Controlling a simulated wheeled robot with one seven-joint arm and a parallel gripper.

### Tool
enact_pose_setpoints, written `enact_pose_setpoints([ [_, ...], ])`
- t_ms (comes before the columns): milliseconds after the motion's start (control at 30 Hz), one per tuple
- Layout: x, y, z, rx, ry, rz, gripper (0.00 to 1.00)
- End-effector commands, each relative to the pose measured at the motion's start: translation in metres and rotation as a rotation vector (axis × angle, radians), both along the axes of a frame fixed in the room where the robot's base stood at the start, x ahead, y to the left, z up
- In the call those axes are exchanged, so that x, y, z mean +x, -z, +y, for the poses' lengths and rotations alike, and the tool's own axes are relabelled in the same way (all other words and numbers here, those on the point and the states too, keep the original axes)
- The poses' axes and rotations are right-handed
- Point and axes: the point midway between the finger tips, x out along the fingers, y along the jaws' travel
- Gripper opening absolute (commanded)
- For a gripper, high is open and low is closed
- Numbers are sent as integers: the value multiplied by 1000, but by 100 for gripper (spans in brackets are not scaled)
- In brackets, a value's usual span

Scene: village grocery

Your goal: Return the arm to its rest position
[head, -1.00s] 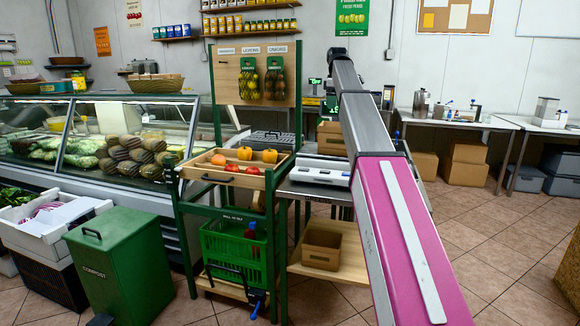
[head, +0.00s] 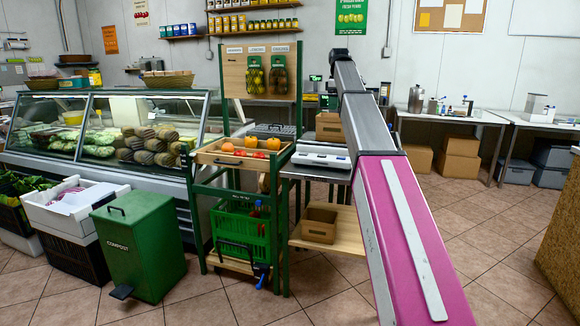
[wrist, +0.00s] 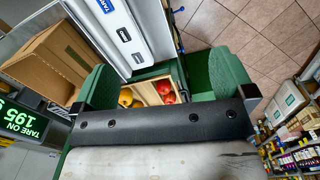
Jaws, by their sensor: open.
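My arm (head: 400,215) stretches forward from the lower right of the head view, its far end in front of the back wall. My gripper's fingers are not clear in the head view. In the wrist view my gripper (wrist: 160,86) shows two green finger pads set wide apart, with nothing held between them. Beyond the gap is the wooden tray (head: 218,157) with red and yellow-orange vegetables; the tray also shows in the wrist view (wrist: 146,92).
A glass display counter (head: 100,128) is behind. A white scale (head: 320,155) sits beside the tray. Tiled floor is clear at right, before a brown counter (head: 563,225).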

Motion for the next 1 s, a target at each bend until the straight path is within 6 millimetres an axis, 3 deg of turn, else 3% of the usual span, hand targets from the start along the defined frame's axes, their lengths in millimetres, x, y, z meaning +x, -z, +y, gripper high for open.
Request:
enact_pose_setpoints([
  [367,-12,65,0,0,83,1,100],
  [567,-26,122,0,0,160,2,100],
  [767,-57,212,0,-1,287,3,100],
  [1000,-108,321,0,-1,465,1,100],
])
